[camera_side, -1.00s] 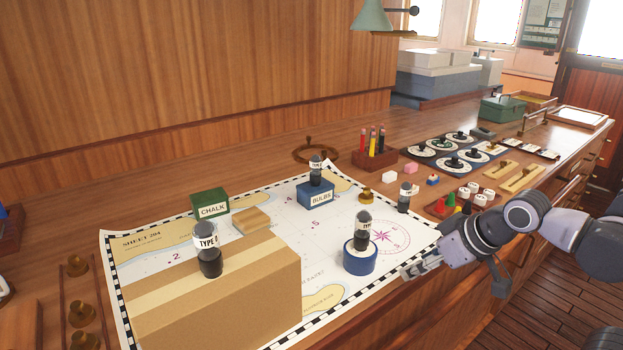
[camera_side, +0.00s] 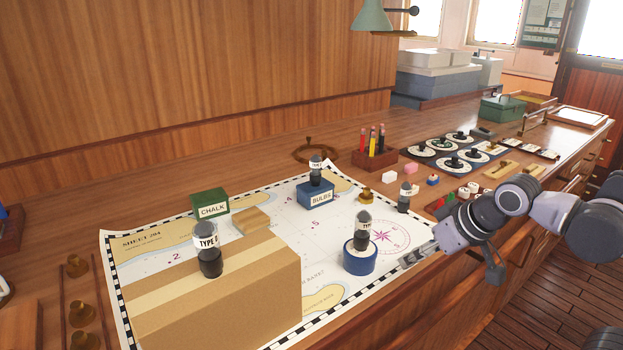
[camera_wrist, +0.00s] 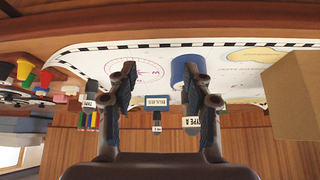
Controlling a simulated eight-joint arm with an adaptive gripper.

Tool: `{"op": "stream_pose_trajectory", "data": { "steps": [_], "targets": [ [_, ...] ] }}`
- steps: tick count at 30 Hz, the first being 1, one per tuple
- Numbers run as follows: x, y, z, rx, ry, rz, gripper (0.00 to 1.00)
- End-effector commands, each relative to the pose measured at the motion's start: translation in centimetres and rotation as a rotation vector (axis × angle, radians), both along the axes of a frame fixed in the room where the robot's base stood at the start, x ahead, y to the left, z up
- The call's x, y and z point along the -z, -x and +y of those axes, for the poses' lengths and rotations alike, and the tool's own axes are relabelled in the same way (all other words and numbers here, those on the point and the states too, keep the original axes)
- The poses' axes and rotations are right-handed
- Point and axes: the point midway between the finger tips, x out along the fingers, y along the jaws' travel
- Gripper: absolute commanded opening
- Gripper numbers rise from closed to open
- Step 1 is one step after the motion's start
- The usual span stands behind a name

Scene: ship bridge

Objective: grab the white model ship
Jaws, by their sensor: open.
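I cannot make out a white model ship in either view. My gripper (camera_side: 418,254) is at the right edge of the chart, right of the blue round holder (camera_side: 360,260). A dark bulb with a white label (camera_side: 363,228) stands upright on that holder. In the wrist view my gripper (camera_wrist: 160,72) is open, its two fingers apart with nothing between the tips. The wrist picture is upside down; the blue holder (camera_wrist: 180,72) shows beyond the right finger, partly hidden by it.
A cardboard box (camera_side: 220,300) bears a labelled bulb (camera_side: 208,250). A blue BULBS box (camera_side: 315,196), a green CHALK box (camera_side: 210,203) and a small bulb (camera_side: 404,198) stand on the chart (camera_side: 160,250). Pens, dials and small pieces lie farther along the counter.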

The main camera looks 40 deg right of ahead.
Motion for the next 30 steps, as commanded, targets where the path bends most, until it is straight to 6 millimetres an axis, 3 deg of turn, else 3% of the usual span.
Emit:
{"op": "stream_pose_trajectory", "data": {
  "steps": [6, 15, 23, 30],
  "targets": [
    [-3.4, -4.6, -3.3, 0.24, -0.03, 0.069, 0.51],
    [-6.2, -11.4, -8.9, 0.624, -0.05, 0.127, 0.51],
    [-6.5, -17.1, -14.3, 0.973, -0.046, 0.129, 0.51],
    [-5.3, -21.3, -19.4, 1.29, -0.028, 0.084, 0.51]
  ]
}}
